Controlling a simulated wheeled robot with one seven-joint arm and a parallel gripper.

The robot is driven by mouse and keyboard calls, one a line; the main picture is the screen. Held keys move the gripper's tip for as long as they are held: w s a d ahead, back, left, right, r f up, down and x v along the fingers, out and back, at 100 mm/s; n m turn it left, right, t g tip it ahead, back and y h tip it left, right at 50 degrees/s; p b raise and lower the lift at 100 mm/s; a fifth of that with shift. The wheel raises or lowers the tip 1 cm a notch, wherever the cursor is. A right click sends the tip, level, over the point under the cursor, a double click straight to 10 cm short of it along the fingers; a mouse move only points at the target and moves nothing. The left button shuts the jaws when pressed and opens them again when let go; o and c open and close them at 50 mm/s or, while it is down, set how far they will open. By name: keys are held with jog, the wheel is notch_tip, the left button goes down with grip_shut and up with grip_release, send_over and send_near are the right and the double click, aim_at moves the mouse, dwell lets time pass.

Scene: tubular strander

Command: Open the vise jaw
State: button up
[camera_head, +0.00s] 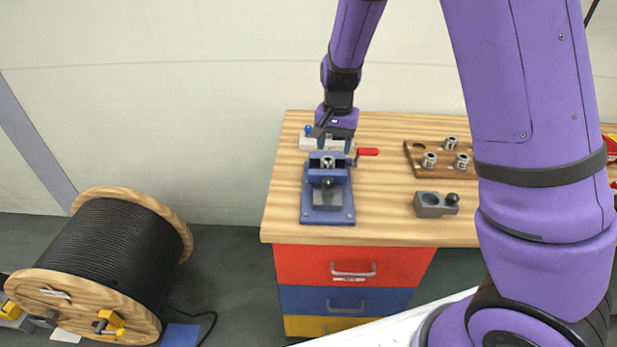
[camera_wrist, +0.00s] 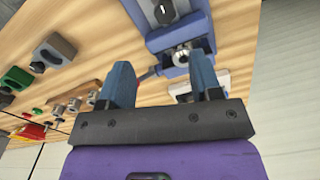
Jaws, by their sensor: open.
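The blue vise (camera_head: 327,214) stands on the wooden bench in the head view, with a grey block at its middle and a silver round part at its back jaw. Its red handle (camera_head: 367,152) sticks out to the right at the back. The vise also shows at the top of the wrist view (camera_wrist: 178,38). My gripper (camera_head: 333,138) is above the back end of the vise, pointing down. In the wrist view its two fingers are apart with nothing held between them (camera_wrist: 160,78). Whether a finger touches the vise cannot be told.
A wooden rack (camera_head: 412,155) with several metal cylinders stands to the right of the vise. A grey block (camera_head: 430,206) lies in front of it. A pale block with a blue knob (camera_head: 308,142) is behind the vise. A cable reel (camera_head: 110,250) stands on the floor at left.

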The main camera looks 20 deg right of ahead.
aim_at(328, 180)
jog(key=f, duration=0.7)
jog(key=a+f, duration=0.1)
jog(key=f, duration=0.3)
jog(key=shift+w+f, duration=0.25)
